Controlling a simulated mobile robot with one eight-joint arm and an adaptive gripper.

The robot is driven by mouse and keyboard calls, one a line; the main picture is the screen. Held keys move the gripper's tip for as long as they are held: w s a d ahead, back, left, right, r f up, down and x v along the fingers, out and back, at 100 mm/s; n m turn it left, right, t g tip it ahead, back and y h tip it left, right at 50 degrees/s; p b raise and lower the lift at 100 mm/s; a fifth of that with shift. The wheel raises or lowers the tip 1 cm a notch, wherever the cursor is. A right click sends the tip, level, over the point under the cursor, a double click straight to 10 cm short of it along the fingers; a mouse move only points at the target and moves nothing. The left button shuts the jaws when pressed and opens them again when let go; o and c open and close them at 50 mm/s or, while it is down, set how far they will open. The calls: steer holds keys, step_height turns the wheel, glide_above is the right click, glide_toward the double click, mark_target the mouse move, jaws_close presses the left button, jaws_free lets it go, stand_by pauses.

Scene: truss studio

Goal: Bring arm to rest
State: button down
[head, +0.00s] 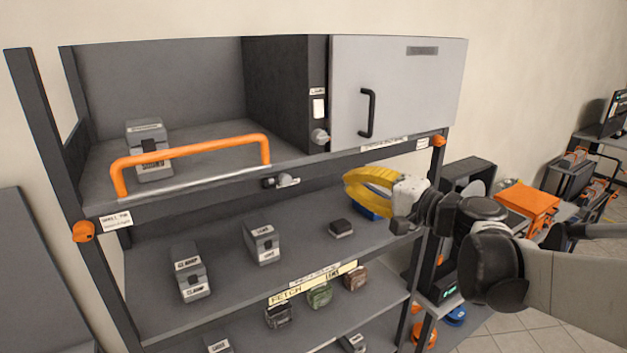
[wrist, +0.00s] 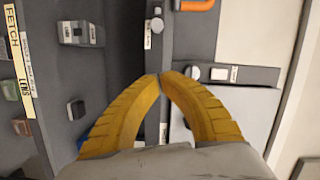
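My gripper (head: 347,178) has yellow fingers and hangs in front of the shelf rack, at the right end of the middle shelf in the head view. In the wrist view my gripper (wrist: 160,76) shows both fingertips together, with nothing seen between them. The fingers bow apart lower down, and only shelf surfaces show through the gap. My dark and pale arm reaches in from the right of the head view. A blue object (head: 367,211) is partly hidden behind the gripper.
The grey cabinet door (head: 395,95) with a black handle is closed. An orange handle (head: 190,150) spans the upper bay's front, before a grey box (head: 148,165). Several small boxes stand on the middle shelf (head: 215,235). An orange bin (head: 527,203) is right, behind my arm.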

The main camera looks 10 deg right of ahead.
steer(key=s+a+f+n+g+h+b, duration=0.1)
steer(key=s+a+f+n+g+b, duration=0.15)
steer(key=s+a+f+b, duration=0.65)
steer(key=d+f+n+g+h+b, duration=0.1)
steer(key=f+n+g+b, duration=0.35)
steer(key=f, duration=1.05)
steer(key=s+d+f+h+b, duration=0.1)
steer(key=s+f+h+b, duration=0.1)
steer(key=s+f+b, duration=0.2)
steer(key=s+d+f+n+h+b, duration=0.1)
steer(key=s+f+b, duration=0.3)
steer(key=f+b, duration=0.4)
steer(key=s+d+f+n+h+b, duration=0.1)
steer(key=s+f+h+b, duration=0.3)
steer(key=f, duration=1)
steer(key=s+d+b, duration=0.1)
steer(key=b, duration=0.1)
steer(key=shift+d+g+b, duration=0.3)
steer(key=shift+b, duration=0.1)
steer(key=shift+f, duration=0.1)
